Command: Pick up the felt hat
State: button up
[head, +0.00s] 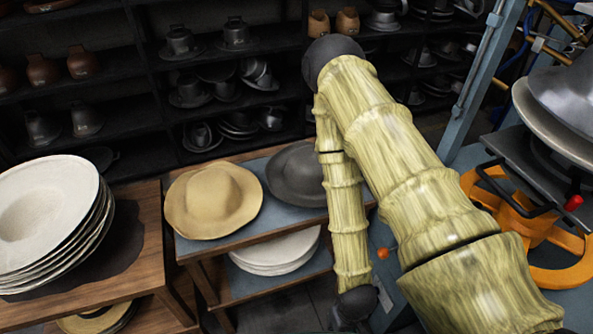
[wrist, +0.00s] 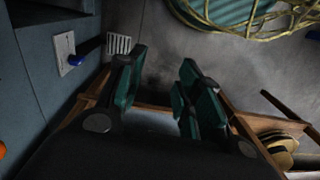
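A tan felt hat (head: 213,200) with a wide brim sits crown up on the blue-topped wooden table in the head view. A dark grey hat (head: 290,178) sits to its right, partly hidden behind my arm. I cannot tell which one the task means. My gripper's dark end (head: 357,303) hangs low, right of the table and below the hats' level in the picture. In the wrist view, my gripper (wrist: 162,65) has two teal-padded fingers spread apart with nothing between them. Neither of these two hats can be made out in the wrist view.
A stack of white hats (head: 45,220) is on the left wooden table. More white hats (head: 275,252) lie on the lower shelf. Dark shelves (head: 130,120) with hat forms stand behind. An orange-handled press (head: 520,220) is at right. The wrist view shows grey floor (wrist: 200,40).

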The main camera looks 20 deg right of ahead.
jog(key=w+a+r+n+y, duration=0.25)
jog(key=w+a, duration=0.25)
jog(key=w, duration=0.4)
jog(key=n+h+p, duration=0.2)
jog(key=n+h, duration=0.1)
jog(key=n, duration=0.5)
send_near(297, 205)
jog(key=shift+a+f+p, duration=0.2)
jog(key=shift+f+p, duration=0.6)
jog(key=shift+f, duration=1.25)
jog(key=shift+s+d+f+p, duration=0.1)
jog(key=shift+d+f+p, duration=0.05)
jog(key=shift+f+p, duration=0.45)
jog(key=shift+d+f+p, duration=0.15)
jog(key=shift+f+p, duration=0.25)
jog(key=shift+f, duration=0.45)
jog(key=shift+f+p, duration=0.3)
jog(key=shift+f, duration=0.85)
grip_shut()
